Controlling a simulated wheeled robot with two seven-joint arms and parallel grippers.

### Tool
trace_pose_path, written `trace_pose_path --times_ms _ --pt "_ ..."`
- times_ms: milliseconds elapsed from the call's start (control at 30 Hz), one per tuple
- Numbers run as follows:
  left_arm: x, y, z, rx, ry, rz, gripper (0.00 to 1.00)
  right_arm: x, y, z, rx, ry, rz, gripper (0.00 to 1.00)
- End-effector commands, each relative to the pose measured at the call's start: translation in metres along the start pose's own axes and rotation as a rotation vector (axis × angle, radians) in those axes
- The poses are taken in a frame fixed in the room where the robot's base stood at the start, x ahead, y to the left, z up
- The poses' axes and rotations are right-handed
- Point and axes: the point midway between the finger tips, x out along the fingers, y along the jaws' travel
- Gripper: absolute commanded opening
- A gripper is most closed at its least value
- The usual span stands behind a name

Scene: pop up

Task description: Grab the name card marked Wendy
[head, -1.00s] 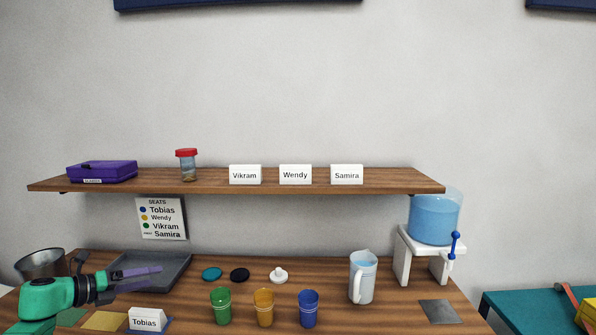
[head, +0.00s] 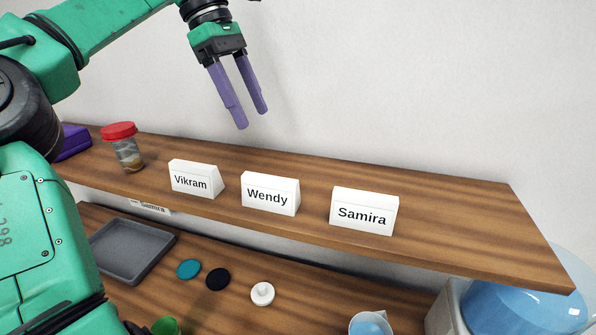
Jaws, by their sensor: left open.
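The white name card marked Wendy (head: 270,194) stands on the wooden shelf (head: 440,200), between the card marked Vikram (head: 194,179) on its left and the card marked Samira (head: 364,211) on its right. My left gripper (head: 253,118) is open and empty, its two purple fingers pointing down. It shows above and behind the Vikram and Wendy cards in the head view, apart from them. My right gripper is not in view.
A jar with a red lid (head: 125,147) and a purple box (head: 73,141) stand on the shelf's left. Below are a grey tray (head: 131,248), a teal disc (head: 188,269), a black disc (head: 218,279), a white lid (head: 262,293), a pitcher (head: 370,324) and a blue water tank (head: 525,308).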

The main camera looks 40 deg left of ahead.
Motion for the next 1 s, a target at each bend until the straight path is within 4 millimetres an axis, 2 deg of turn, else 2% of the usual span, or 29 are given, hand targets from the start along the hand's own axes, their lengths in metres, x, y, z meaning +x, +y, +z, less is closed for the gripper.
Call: trace_pose_path --times_ms 67,200,333,467,633,767,1000 --pt "0.02 -0.002 -0.002 0.002 -0.004 -0.003 0.75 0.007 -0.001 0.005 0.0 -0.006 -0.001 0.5" --pt "0.056 -0.001 0.0 0.002 -0.005 -0.002 0.75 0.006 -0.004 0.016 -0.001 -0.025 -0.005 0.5" --pt "0.078 -0.001 0.0 -0.001 -0.006 0.0 0.75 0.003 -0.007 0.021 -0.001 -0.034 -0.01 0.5" --pt "0.093 -0.003 0.0 -0.002 -0.006 0.0 0.75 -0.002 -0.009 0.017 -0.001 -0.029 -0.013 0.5" --pt "0.124 -0.007 0.0 -0.003 -0.006 -0.001 0.75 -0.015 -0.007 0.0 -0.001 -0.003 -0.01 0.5" --pt "0.137 -0.006 -0.001 -0.003 -0.007 0.001 0.75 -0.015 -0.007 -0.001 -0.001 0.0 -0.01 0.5" --pt "0.137 -0.006 -0.001 -0.003 -0.006 0.002 0.75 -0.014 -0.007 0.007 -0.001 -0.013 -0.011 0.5"
